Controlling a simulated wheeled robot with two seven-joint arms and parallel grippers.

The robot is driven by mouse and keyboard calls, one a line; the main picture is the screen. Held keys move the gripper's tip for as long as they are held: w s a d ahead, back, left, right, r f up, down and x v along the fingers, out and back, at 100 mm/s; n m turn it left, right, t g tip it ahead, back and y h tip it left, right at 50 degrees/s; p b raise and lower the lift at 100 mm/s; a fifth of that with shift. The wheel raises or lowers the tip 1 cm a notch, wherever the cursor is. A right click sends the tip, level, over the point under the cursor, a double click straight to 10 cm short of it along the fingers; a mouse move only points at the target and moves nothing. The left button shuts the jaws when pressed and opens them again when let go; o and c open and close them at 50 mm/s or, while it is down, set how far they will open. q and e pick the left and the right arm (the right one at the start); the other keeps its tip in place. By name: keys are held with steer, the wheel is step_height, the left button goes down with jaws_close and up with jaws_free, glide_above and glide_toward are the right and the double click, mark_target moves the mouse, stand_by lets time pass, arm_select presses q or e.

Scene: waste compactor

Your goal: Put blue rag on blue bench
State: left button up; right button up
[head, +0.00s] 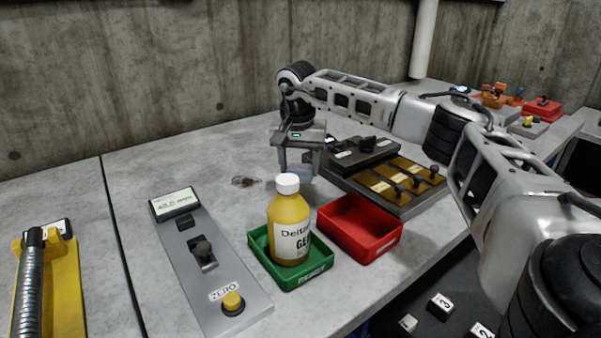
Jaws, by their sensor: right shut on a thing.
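My right gripper (300,168) reaches in from the right and points down over the grey worktop, behind the yellow bottle. It is shut on a pale bluish thing, which looks like the blue rag (301,171). The rag is small in view and partly hidden by the fingers and the bottle's white cap. I cannot tell whether it touches the worktop. I see no bench that is clearly blue. My left gripper is not in view.
A yellow bottle (289,229) stands in a green tray (262,243); a red tray (359,228) sits beside it. A grey zeroing panel (207,255) lies to the left, a switch panel (385,178) at right. The worktop (150,152) is clear at back left.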

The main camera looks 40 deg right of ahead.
mark_target(300, 173)
steer(key=shift+s+d+f, duration=0.1)
steer(key=shift+f, duration=1.05)
steer(key=shift+f, duration=0.1)
steer(key=o, duration=1)
steer(key=shift+c, duration=0.2)
step_height(300, 173, up, 12)
steer(key=s+a, duration=0.1)
steer(key=shift+a+p, duration=0.25)
steer(key=shift+p, duration=0.05)
steer(key=shift+s, duration=0.15)
